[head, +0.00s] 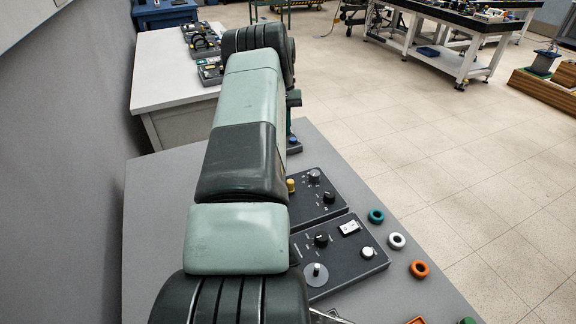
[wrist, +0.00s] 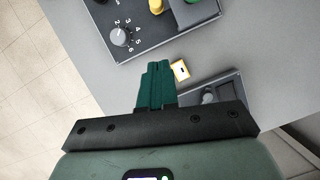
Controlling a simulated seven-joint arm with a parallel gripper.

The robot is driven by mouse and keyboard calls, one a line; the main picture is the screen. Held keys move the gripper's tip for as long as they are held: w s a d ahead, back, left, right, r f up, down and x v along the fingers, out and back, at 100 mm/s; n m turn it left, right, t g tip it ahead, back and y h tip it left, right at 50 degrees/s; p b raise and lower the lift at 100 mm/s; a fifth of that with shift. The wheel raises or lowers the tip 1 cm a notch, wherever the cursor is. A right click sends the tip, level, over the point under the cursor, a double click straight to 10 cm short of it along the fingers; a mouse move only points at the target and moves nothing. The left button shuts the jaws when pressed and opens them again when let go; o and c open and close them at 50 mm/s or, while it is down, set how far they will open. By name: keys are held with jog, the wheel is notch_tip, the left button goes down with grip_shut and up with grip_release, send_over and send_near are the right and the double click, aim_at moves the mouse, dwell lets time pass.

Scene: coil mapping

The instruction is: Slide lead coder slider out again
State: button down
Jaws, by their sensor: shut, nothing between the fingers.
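My gripper (wrist: 157,72) shows in the wrist view with its dark green fingers together and nothing between them. A small pale block with a yellow-orange edge and a dark mark (wrist: 181,70) is just right of the fingertips; I cannot tell whether they touch. A dark panel with a grey knob (wrist: 213,96) lies to the right, partly hidden by my gripper's body. I cannot tell for certain which part is the lead coder slider. In the head view my arm hides most of the work area and I cannot make out the fingers.
A panel with a numbered grey dial (wrist: 119,37) and a yellow knob (wrist: 156,6) is at the top of the wrist view. In the head view, control panels (head: 340,251) stand right of my arm, with loose rings, one orange (head: 419,268), near the grey table's edge.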

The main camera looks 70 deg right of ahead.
jog(key=x, duration=0.3)
jog(key=a+x, duration=0.1)
jog(key=x, duration=0.3)
jog(key=s+a+r+x, duration=0.1)
jog(key=x, duration=0.2)
jog(key=shift+a+f, duration=0.1)
jog(key=shift+f, duration=0.3)
jog(key=shift+s+a, duration=0.45)
jog(key=shift+a, duration=0.15)
jog(key=s+a, duration=0.6)
jog(key=shift+s+a, duration=0.3)
jog(key=shift+a, duration=0.05)
